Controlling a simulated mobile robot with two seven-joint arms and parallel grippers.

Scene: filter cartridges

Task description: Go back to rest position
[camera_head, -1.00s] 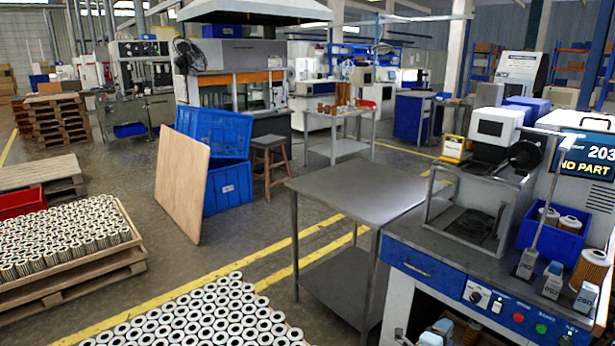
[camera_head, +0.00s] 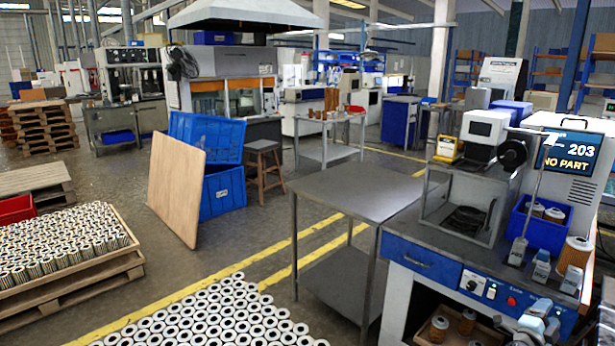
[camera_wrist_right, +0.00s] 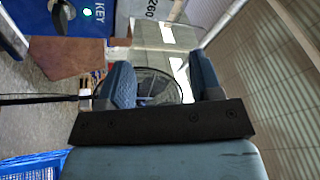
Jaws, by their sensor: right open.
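My right gripper (camera_head: 540,322) is at the lower right of the head view, in front of the bench's blue front panel. In the right wrist view its two blue-grey fingers (camera_wrist_right: 162,80) stand wide apart with nothing held between them. My left gripper is not in view. A filter cartridge (camera_head: 574,256) stands on the bench top at the right. More cartridges (camera_head: 545,212) sit in a blue bin (camera_head: 538,232) on the bench.
The workbench (camera_head: 408,245) carries a test fixture (camera_head: 462,200) and a screen (camera_head: 568,152) reading "203 NO PART". A bare steel table (camera_head: 350,190) adjoins it on the left. Pallets of many cartridges (camera_head: 60,245) and (camera_head: 205,318) stand left and front.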

